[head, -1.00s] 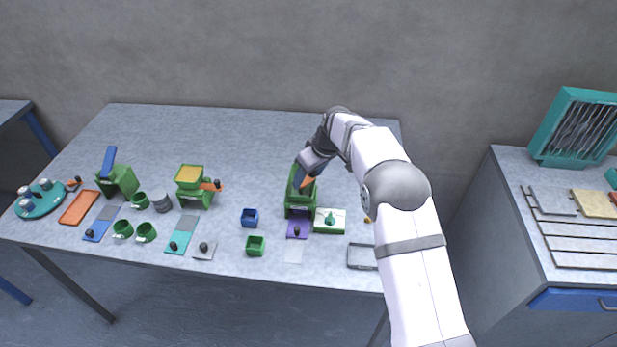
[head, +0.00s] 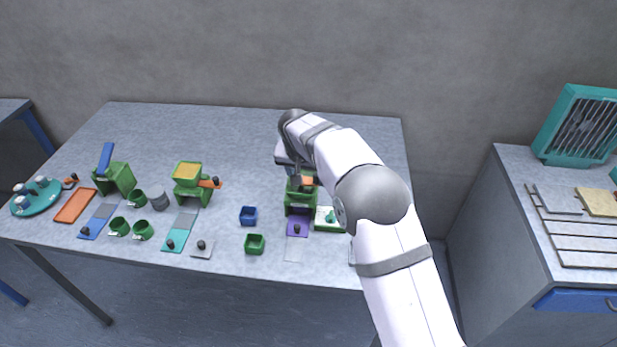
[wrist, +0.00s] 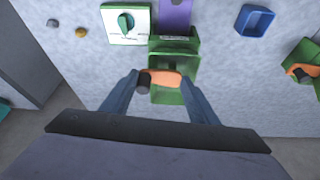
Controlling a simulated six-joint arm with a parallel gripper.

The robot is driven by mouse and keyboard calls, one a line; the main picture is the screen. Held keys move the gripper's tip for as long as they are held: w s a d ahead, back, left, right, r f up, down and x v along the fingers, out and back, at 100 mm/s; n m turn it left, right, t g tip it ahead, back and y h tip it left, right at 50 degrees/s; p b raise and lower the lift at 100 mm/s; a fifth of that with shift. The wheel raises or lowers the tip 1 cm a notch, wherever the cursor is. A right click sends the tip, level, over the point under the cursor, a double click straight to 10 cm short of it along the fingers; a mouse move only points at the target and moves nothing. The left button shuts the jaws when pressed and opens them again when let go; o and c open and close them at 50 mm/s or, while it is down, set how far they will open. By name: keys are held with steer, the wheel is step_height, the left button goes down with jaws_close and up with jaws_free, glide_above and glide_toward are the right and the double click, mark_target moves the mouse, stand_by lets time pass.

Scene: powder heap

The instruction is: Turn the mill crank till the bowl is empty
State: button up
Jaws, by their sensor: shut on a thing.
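The green mill (head: 299,208) at the table's middle right has an orange crank (wrist: 165,76) with a dark knob (wrist: 143,84). My gripper (wrist: 160,76) is over this mill, its two fingers on either side of the crank and shut on it; the exact contact is hard to see. In the head view my gripper (head: 296,178) and wrist hide most of the mill's top. I cannot tell how much powder is in its bowl. A purple slide (head: 297,228) with a dark knob lies at the mill's front.
A white panel with a green dial (head: 330,218) stands right of the mill. A blue box (head: 248,215) and a green box (head: 254,243) stand left. Another green mill (head: 190,190) with a yellow top and orange crank is farther left. The table behind is clear.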

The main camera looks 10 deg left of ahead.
steer(key=m, duration=0.1)
steer(key=m+h, duration=0.1)
steer(key=m, duration=0.2)
steer(key=shift+s+a+m+g+h, duration=0.3)
steer(key=shift+a+g, duration=0.1)
stand_by(0.4)
steer(key=o, duration=1)
steer(key=shift+o, duration=0.2)
steer(key=b+v, duration=0.1)
steer(key=v, duration=0.6)
steer(key=shift+r+b, duration=0.15)
steer(key=shift+b, duration=0.25)
steer(key=shift+a, duration=0.1)
